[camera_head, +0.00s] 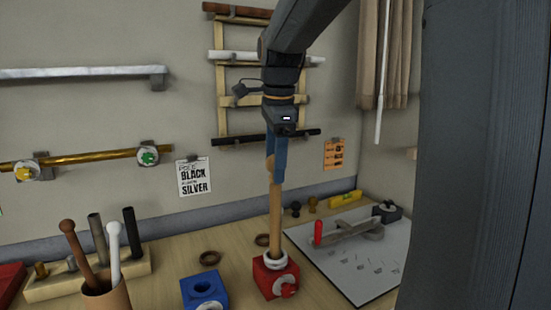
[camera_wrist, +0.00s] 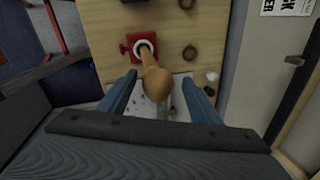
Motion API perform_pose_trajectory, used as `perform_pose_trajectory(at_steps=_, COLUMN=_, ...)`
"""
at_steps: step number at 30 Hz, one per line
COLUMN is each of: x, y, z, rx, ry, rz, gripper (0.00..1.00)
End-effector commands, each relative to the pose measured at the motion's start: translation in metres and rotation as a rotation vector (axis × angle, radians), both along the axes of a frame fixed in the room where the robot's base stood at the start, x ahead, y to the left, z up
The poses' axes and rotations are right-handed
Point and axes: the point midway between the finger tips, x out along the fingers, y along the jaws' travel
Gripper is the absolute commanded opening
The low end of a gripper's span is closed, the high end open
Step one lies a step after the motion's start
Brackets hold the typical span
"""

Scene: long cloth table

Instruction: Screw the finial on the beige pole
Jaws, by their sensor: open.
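The beige pole (camera_head: 276,222) stands upright in the red block (camera_head: 276,279), inside a white collar. A tan rounded finial (camera_wrist: 157,83) is at the pole's top end in the wrist view; I cannot tell how tightly it sits there. My gripper (camera_head: 277,165) points down over the pole top. In the wrist view, the two blue fingers of my gripper (camera_wrist: 160,98) are apart on either side of the finial, with gaps beside it. In the head view, the fingers partly hide the finial and pole top. The red block also shows in the wrist view (camera_wrist: 128,48).
A blue block (camera_head: 204,291) and two brown rings (camera_head: 211,258) lie near the red block. Small dark and brassy knobs (camera_head: 313,205) and a yellow level (camera_head: 345,199) are behind. A red-handled tool lies on a white sheet (camera_head: 355,271). A cup (camera_head: 107,297) holds rods at left.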

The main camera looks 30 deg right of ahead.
Motion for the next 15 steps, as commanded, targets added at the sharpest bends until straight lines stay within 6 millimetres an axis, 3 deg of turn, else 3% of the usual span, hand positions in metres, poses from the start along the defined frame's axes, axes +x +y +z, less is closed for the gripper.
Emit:
perform_pose_trajectory(at_steps=4, x=0.0001, y=0.0001, z=-0.0006, rx=0.0, ry=0.0, rz=-0.001, gripper=0.56)
perform_pose_trajectory(at_steps=11, x=0.0003, y=0.0, z=-0.0003, rx=0.001, ry=0.0, rz=-0.003, gripper=0.18)
perform_pose_trajectory(at_steps=15, x=0.0005, y=0.0001, z=0.0, rx=0.0, ry=-0.001, rz=-0.01, gripper=0.17)
